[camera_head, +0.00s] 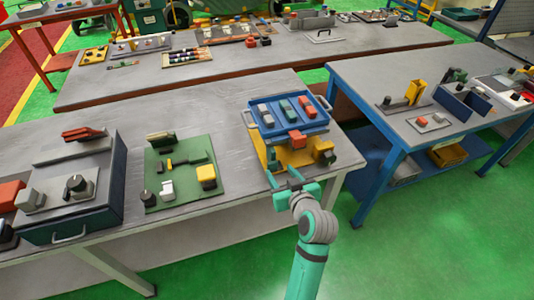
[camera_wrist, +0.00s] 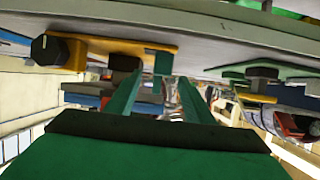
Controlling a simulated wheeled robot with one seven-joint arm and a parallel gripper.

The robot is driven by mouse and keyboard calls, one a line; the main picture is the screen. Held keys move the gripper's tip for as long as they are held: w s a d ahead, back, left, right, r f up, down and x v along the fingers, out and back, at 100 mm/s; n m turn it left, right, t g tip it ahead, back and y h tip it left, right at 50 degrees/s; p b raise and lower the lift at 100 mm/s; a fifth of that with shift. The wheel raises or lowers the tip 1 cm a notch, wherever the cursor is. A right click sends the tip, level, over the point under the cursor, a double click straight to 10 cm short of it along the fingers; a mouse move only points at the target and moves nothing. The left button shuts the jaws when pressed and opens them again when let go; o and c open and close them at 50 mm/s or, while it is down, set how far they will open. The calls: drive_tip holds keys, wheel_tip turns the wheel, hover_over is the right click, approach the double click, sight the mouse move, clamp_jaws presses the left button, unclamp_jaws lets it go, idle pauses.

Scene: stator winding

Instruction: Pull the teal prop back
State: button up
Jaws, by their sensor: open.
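A small teal post (camera_wrist: 163,62), likely the teal prop, shows in the wrist view between and just beyond the finger ends of my gripper (camera_wrist: 158,88). I cannot tell whether the fingers touch it. The wrist picture looks upside down. In the head view I cannot make the post out. There my gripper (camera_head: 288,181) is open at the front edge of a yellow base (camera_head: 262,150). A blue tray (camera_head: 253,131) stands raised above this base. The yellow base (camera_wrist: 90,41) also shows in the wrist view, with a dark knob on a yellow block.
The tray holds several small blocks, and a red block (camera_head: 297,139) sits at its front. A yellow block with a dark part (camera_head: 324,151) stands at the base's right. A green board (camera_head: 180,184) with parts lies to the left. A blue-framed table (camera_head: 420,85) stands right.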

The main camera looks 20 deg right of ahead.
sight(269, 158)
drive_tip(key=shift+w+r, duration=0.25)
drive_tip(key=shift+w, duration=0.45)
drive_tip(key=x, duration=0.8)
drive_tip(key=shift+w+a+f, duration=0.1)
drive_tip(key=shift+w+a, duration=0.2)
drive_tip(key=shift+a, duration=0.05)
drive_tip(key=shift+w+d+f, duration=0.1)
drive_tip(key=shift+w+f, duration=0.2)
drive_tip(key=shift+w, duration=0.3)
drive_tip(key=shift+c, duration=0.3)
